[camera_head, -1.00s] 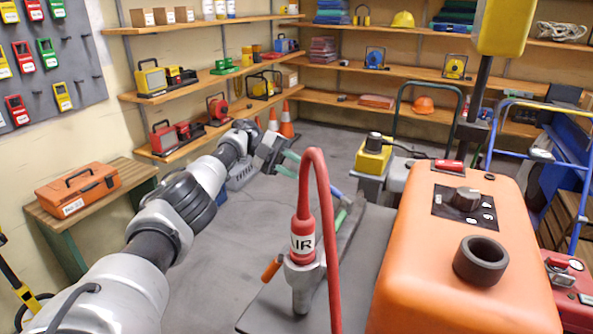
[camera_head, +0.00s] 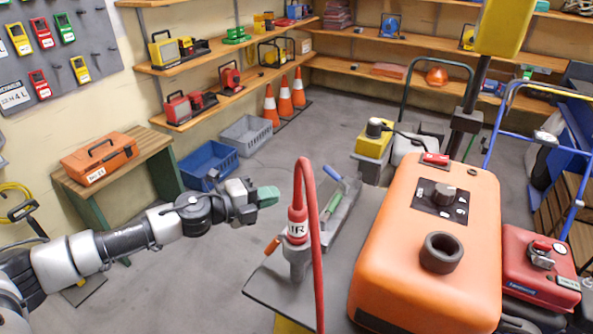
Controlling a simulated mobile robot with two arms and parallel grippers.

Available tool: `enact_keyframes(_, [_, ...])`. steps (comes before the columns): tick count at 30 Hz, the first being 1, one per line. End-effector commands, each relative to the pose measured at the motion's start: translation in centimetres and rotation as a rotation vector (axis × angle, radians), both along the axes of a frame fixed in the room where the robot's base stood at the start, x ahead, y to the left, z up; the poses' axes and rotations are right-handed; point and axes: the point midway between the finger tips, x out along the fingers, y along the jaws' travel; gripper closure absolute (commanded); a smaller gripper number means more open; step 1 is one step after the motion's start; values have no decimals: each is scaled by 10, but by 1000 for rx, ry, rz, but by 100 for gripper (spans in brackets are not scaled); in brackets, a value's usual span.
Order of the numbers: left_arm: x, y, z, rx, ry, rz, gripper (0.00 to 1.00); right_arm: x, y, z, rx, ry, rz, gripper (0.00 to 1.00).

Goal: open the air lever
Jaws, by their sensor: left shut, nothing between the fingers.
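A grey valve fitting (camera_head: 298,262) stands upright on a grey plate, with a red hose (camera_head: 308,180) rising from it and bending over. A label on the red collar (camera_head: 297,228) is partly turned away, and its last letters read "IR". A small orange handle (camera_head: 272,245) sticks out to the left of the fitting and looks like the air lever; the fitting hides where it joins. My left gripper (camera_head: 268,196), with green fingertips, is shut and empty. In the picture it is up and left of the handle, apart from it. My right gripper is out of view.
A large orange machine (camera_head: 400,280) with a knob panel stands right of the hose. A grey tray (camera_head: 345,208) with green- and blue-handled tools lies behind the fitting. Blue (camera_head: 205,165) and grey (camera_head: 243,137) crates sit on the floor at the left. Floor between crates and plate is free.

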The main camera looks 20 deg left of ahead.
Motion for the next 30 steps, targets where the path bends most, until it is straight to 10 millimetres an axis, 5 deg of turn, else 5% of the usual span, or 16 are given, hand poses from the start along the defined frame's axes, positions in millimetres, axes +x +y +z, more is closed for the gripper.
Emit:
enact_keyframes(8, [2, -16, 4, -11, -12, 29, 100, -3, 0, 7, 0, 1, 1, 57])
enact_keyframes(21, [69, -75, -8, -9, -12, 28, 100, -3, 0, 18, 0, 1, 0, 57])
enact_keyframes(30, [94, -95, -1, -8, -10, 28, 100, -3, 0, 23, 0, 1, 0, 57])
